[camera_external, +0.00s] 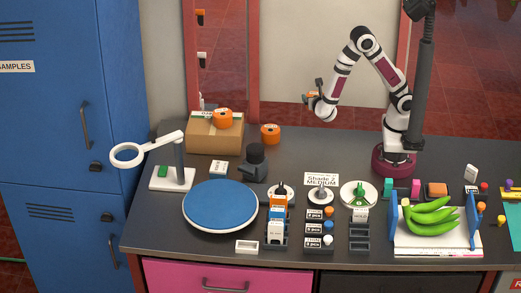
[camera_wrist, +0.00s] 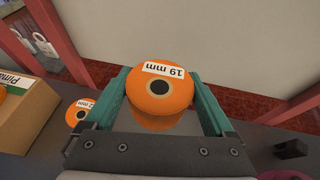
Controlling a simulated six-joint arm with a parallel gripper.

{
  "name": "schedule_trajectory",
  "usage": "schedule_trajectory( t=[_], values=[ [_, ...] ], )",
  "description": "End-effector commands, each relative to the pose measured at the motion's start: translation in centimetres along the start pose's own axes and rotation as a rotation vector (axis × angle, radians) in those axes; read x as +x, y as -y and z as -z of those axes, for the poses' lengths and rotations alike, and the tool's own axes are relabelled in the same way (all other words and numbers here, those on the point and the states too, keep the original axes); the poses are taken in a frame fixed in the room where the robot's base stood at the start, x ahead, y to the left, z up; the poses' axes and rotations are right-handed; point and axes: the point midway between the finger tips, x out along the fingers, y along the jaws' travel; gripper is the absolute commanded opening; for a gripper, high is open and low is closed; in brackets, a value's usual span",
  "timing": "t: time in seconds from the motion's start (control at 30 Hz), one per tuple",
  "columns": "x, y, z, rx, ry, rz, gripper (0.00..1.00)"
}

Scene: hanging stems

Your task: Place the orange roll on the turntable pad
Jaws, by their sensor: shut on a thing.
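An orange roll (camera_wrist: 168,107) with a white "19 mm" label and a dark centre sits between the teal fingers of my gripper (camera_wrist: 160,88), which is shut on it. In the external view my gripper (camera_external: 315,97) is raised above the back of the bench, with a bit of orange at its tip. The turntable pad (camera_external: 220,205) is a blue disc with a pale rim, lying empty on the bench at front left, well below my gripper.
Another orange roll (camera_external: 270,133) stands on the bench beside a cardboard box (camera_external: 214,138) bearing a further roll (camera_external: 222,118). A white ring magnifier (camera_external: 128,154) and a dark device (camera_external: 254,162) stand near the pad. Green bananas (camera_external: 432,218) lie at right.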

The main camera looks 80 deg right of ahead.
Motion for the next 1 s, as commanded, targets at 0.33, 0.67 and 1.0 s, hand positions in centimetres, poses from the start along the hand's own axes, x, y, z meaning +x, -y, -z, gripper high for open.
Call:
schedule_trajectory(
  t=[0.33, 0.67, 1.0],
  values=[
    [-1.8, -4.2, -0.8, -0.047, 0.000, -0.111, 0.24],
    [-6.3, -14.9, 2.1, -0.172, 0.001, -0.416, 0.24],
    [-21.0, -30.3, 7.6, -0.418, 0.003, -1.013, 0.24]
  ],
)
